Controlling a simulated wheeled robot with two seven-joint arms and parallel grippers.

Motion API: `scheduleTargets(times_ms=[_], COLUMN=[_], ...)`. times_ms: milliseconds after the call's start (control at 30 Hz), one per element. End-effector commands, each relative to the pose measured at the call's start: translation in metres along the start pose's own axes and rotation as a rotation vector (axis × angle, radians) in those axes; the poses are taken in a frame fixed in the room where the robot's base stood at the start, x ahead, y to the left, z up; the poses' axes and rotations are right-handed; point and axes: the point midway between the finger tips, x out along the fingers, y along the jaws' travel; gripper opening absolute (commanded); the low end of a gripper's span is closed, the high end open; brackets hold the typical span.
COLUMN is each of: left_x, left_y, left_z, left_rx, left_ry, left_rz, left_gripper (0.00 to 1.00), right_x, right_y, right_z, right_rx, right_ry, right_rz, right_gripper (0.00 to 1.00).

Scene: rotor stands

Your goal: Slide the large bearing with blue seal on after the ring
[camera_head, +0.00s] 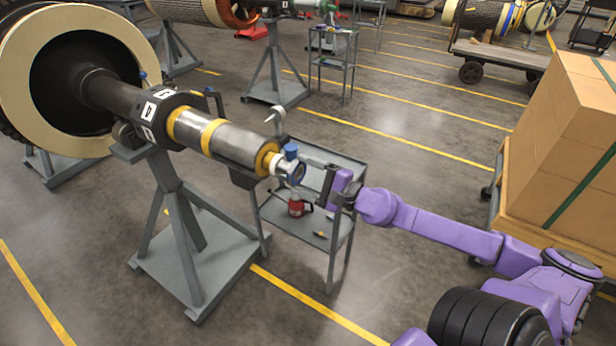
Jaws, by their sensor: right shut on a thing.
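The rotor shaft (232,143) lies on a grey stand, its free end pointing right toward my arm. It has a dark part, then a steel part with yellow bands. A yellow ring (266,157) sits near its free end. A large bearing with blue seal (296,171) is at the shaft's narrow tip, in line with it; whether it is around the tip or just in front, I cannot tell. My right gripper (308,177) is shut on this bearing, coming from the right; its fingertips are hard to make out. My left gripper is not in view.
A grey shelf cart (342,250) stands below and behind the bearing, with a red can (296,207) on a lower shelf. The stand (190,240) is at the left. Stacked cardboard boxes (565,140) fill the right. Open floor lies in front.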

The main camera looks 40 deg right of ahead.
Motion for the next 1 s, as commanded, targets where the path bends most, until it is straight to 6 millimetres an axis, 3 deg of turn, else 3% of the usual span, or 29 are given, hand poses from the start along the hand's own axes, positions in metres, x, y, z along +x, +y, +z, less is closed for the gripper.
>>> scheduleTargets(times_ms=[567,1000], left_x=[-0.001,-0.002], left_y=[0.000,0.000], left_z=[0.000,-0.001], left_rx=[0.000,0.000], left_ry=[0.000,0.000], left_rz=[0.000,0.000], left_gripper=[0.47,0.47], right_x=[0.003,0.019], right_y=[-0.001,0.000], right_z=[0.001,0.004], right_rx=[-0.002,0.004], right_ry=[-0.001,-0.010], right_rz=[-0.003,0.000], right_gripper=[0.48,0.48])
